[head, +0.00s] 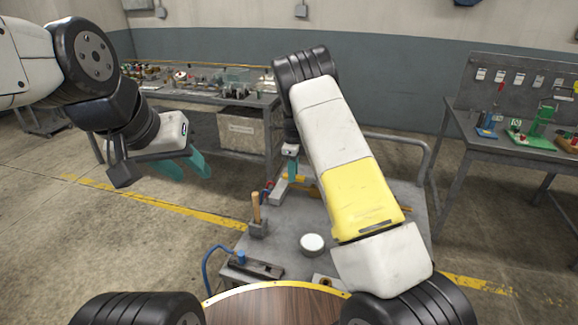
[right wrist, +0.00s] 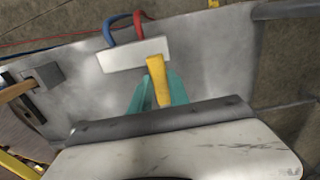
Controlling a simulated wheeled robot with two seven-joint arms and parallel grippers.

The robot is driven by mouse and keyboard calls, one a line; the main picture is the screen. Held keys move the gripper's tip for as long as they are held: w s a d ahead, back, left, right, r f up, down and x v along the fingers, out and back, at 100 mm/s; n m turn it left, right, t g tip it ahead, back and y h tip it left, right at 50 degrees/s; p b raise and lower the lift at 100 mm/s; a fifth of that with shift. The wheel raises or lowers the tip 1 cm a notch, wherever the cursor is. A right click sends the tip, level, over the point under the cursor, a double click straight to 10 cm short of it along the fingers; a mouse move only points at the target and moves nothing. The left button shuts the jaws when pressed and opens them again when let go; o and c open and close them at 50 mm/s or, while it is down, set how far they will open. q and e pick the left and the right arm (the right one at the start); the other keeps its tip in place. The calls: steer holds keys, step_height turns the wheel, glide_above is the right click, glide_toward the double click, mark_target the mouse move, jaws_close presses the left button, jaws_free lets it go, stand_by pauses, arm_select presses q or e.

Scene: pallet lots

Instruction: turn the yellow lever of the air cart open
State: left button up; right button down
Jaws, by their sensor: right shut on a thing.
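The yellow lever (right wrist: 158,80) shows in the right wrist view, sticking out from a pale block (right wrist: 125,56) with a blue and a red hose on it. My right gripper (right wrist: 160,98) has its teal fingers shut on the lever. In the head view my right gripper (head: 292,170) is low over the far side of the grey cart (head: 290,262), beside the pale block (head: 279,190). My arm hides part of the cart, and the lever is not clear there. My left gripper (head: 187,164) is open, empty and in the air left of the cart.
On the cart stand a wooden-handled tool in a holder (head: 257,215), a round white-topped can (head: 312,243) and a dark fixture with a blue hose (head: 254,268). A round wooden top (head: 275,305) is close in front. Workbenches stand behind left and right.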

steer(key=shift+w+d+r+m, duration=0.1)
steer(key=shift+w+m, duration=0.15)
steer(key=shift+m, duration=0.05)
steer(key=c, duration=1.2)
jaws_free()
steer(key=shift+c, duration=0.2)
steer(key=shift+r, duration=3.85)
steer(key=shift+r, duration=0.1)
steer(key=s+d+r+n+t+y, duration=0.1)
steer(key=s+d+r+n, duration=0.2)
steer(key=s+r+n, duration=0.5)
steer(key=s+d+r+n+t+y, duration=0.2)
steer(key=s+d+r+n, duration=0.1)
steer(key=s+r, duration=0.8)
steer(key=s+r+n+t, duration=0.1)
steer(key=s+n+t, duration=0.2)
steer(key=s+n, duration=0.9)
steer(key=s, duration=0.8)
steer(key=shift+s+d+r+h, duration=0.2)
steer(key=shift+r+h, duration=0.1)
steer(key=shift+h, duration=0.1)
